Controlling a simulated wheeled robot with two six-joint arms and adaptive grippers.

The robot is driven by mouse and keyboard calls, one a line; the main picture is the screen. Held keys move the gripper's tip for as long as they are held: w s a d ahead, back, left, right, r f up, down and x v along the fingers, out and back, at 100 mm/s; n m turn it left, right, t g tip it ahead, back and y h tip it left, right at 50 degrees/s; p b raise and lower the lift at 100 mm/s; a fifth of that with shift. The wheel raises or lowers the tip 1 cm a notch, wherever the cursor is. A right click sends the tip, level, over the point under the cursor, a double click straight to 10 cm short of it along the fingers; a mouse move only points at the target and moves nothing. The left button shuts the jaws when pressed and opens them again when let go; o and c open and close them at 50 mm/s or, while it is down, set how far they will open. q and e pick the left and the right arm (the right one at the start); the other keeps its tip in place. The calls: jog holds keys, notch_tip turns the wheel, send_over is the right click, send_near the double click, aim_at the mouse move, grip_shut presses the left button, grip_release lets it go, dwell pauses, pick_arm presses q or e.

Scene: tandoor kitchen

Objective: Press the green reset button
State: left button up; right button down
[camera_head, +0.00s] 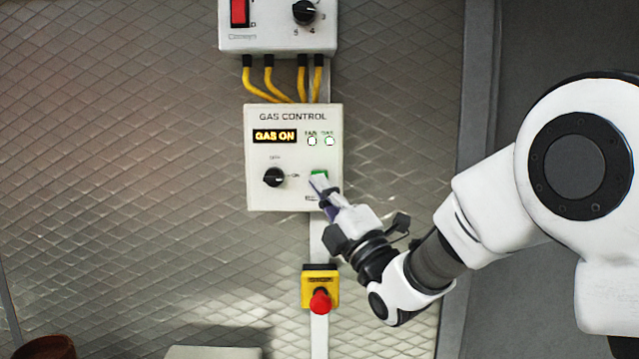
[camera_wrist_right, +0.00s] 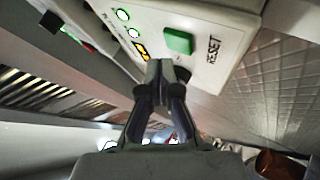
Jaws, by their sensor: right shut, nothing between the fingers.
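The green reset button (camera_head: 319,174) is on the lower right of the white gas control panel (camera_head: 262,200). In the head view my right gripper (camera_head: 322,182) partly covers it. In the right wrist view the green button (camera_wrist_right: 178,41) shows whole beside the word RESET, and the shut, empty fingertips of my right gripper (camera_wrist_right: 161,66) are just below it in the picture. I cannot tell whether the fingertips touch the panel. The panel's display (camera_head: 274,136) reads GAS ON, and a black knob (camera_head: 274,177) is left of the button. My left gripper is not in view.
Above the panel is a white box (camera_head: 270,42) with a red switch (camera_head: 239,12) and a knob, joined by yellow cables (camera_head: 271,80). Below is a yellow box with a red mushroom button (camera_head: 320,301). A brown pot (camera_head: 45,347) is at the lower left.

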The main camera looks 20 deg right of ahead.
jog(key=s+b, duration=0.1)
jog(key=s, duration=0.1)
jog(key=s+a+b, duration=0.1)
jog(key=s, duration=0.1)
jog(key=shift+s+a, duration=0.15)
dwell(0.5)
